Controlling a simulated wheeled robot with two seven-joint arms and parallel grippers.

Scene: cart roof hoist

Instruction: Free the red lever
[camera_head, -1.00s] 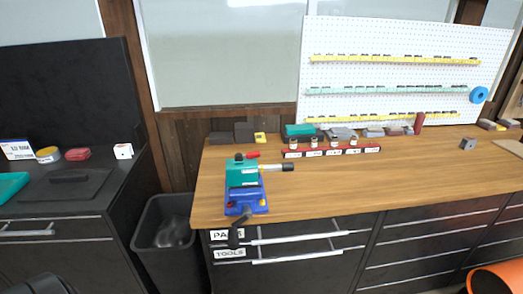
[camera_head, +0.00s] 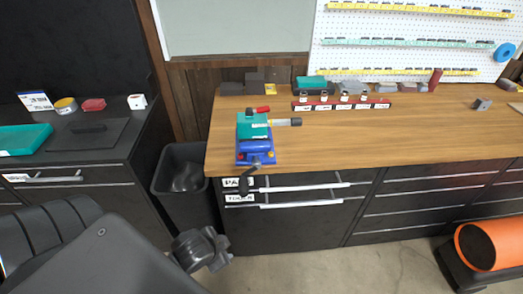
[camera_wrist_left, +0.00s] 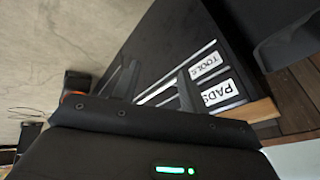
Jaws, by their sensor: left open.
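A teal and blue vise-like device (camera_head: 254,146) stands at the front left corner of the wooden bench. A small red lever (camera_head: 262,109) shows at its top back, beside the teal block. A grey rod with a dark end (camera_head: 288,122) sticks out to the right. A black crank (camera_head: 247,180) hangs from its front over the bench edge. My left gripper (camera_head: 205,248) is low in front of the bench, below and left of the device, apart from it and empty; its fingers are hard to make out. My right gripper is not in view.
The wooden bench (camera_head: 340,140) is clear right of the device. A black bin (camera_head: 180,175) stands left of the drawers. A red rack with jars (camera_head: 340,105) is at the back. The PADS and TOOLS labels show in the left wrist view (camera_wrist_left: 216,92). An orange cylinder (camera_head: 490,245) lies right.

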